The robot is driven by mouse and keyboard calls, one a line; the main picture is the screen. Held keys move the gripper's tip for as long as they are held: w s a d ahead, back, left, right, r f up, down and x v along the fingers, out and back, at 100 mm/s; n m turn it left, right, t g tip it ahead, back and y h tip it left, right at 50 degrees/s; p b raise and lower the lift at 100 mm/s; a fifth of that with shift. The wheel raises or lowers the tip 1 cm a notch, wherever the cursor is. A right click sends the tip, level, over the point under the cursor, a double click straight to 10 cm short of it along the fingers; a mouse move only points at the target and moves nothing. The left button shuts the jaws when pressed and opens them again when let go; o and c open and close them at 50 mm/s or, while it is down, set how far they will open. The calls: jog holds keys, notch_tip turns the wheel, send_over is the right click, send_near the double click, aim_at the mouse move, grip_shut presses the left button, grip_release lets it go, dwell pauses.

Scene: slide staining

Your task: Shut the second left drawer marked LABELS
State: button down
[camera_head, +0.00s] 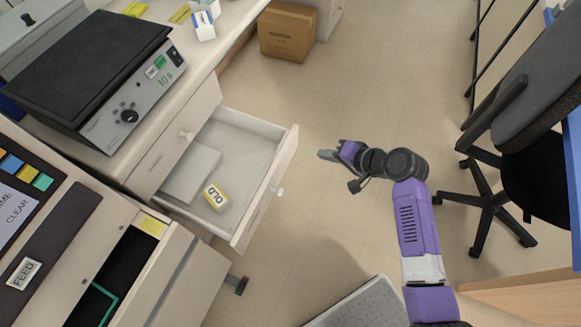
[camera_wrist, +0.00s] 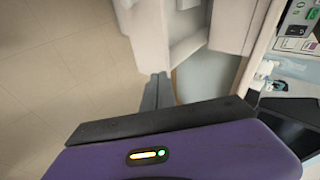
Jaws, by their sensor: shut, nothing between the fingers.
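An open drawer (camera_head: 266,187) juts out of the white cabinet at the left in the head view. Its front panel faces right and has a small knob. No LABELS marking is readable from this angle. Inside lie a flat pale box (camera_head: 190,172) and a small yellow-and-white box reading OLD (camera_head: 216,196). My gripper (camera_head: 325,154) is right of the drawer front, apart from it in the picture, with its fingers pointing left. It is shut and empty. In the wrist view the closed fingers (camera_wrist: 158,90) point toward pale furniture, partly cut off.
A closed drawer with a knob (camera_head: 185,133) sits above the open one. A black-topped device (camera_head: 97,65) stands on the counter. A cardboard box (camera_head: 287,32) is on the floor at the back. An office chair (camera_head: 525,130) stands at right. The floor between is clear.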

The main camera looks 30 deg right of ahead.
jog(key=s+a+f+g+y, duration=0.2)
jog(key=s+a, duration=0.1)
jog(key=a, duration=0.1)
send_near(276, 170)
jog(key=x, duration=0.5)
jog(key=shift+s+d+f, duration=0.15)
jog(key=shift+s+f, duration=0.1)
jog(key=shift+f, duration=0.25)
jog(key=shift+w+a+p, duration=0.3)
jog(key=shift+w, duration=0.1)
jog(key=shift+w+a+f, duration=0.1)
jog(key=shift+w+a, duration=0.2)
jog(key=shift+w, duration=0.15)
jog(key=w+a+b, duration=0.6)
jog(key=w+a, duration=0.1)
jog(key=w, duration=0.3)
jog(key=w+a+b, duration=0.6)
jog(key=w+a, duration=0.2)
jog(key=w, duration=0.3)
